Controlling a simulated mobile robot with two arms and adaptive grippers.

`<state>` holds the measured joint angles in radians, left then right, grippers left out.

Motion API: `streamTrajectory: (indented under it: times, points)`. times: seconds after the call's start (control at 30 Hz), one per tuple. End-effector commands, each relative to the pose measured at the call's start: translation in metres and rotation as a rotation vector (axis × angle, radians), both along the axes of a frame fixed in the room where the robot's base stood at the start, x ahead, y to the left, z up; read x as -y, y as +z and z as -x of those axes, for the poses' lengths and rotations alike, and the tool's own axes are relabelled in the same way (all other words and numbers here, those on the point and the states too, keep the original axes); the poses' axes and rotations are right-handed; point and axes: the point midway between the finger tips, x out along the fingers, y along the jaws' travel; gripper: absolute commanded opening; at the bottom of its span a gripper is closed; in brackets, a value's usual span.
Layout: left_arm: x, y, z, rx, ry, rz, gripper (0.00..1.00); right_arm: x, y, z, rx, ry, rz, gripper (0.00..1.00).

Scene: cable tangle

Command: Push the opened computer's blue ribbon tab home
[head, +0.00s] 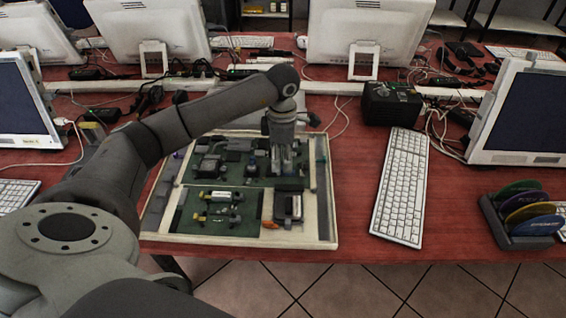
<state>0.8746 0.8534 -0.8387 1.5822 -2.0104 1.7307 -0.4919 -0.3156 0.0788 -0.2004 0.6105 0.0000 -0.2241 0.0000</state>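The opened computer (328,205) lies flat on the red table, a pale open case with green boards inside. A small blue part (250,165) stands on the upper board; it may be the ribbon tab, but it is too small to tell how far in it sits. My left gripper (284,170) points down over the upper board, just right of this blue part and apart from it in the picture. Its fingers look close together, but whether they are shut is unclear. They hide the board behind them. My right gripper is not in view.
A white keyboard (402,187) lies right of the case. A disc rack (525,216) stands at the table's right front. A black box (391,104) and loose cables lie behind. Monitors (525,112) line the back and sides. Bare table shows between case and keyboard.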

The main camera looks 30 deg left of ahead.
Motion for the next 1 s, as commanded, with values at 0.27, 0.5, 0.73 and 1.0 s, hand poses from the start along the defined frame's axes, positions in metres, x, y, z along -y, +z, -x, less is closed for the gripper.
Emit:
streamTrajectory:
  times: [0.27,0.5,0.73,1.0]
  points:
    - [0.0,-0.03,0.0,0.0,-0.001,0.001,0.39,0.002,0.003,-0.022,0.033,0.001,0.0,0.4]
    - [0.0,-0.032,0.0,0.001,-0.001,0.001,0.39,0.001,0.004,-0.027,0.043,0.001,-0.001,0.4]
    - [0.0,-0.032,0.0,0.001,-0.001,0.001,0.19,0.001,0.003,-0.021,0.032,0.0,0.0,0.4]
    - [0.0,-0.032,0.0,0.001,-0.001,0.001,0.0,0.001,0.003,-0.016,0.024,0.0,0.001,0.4]
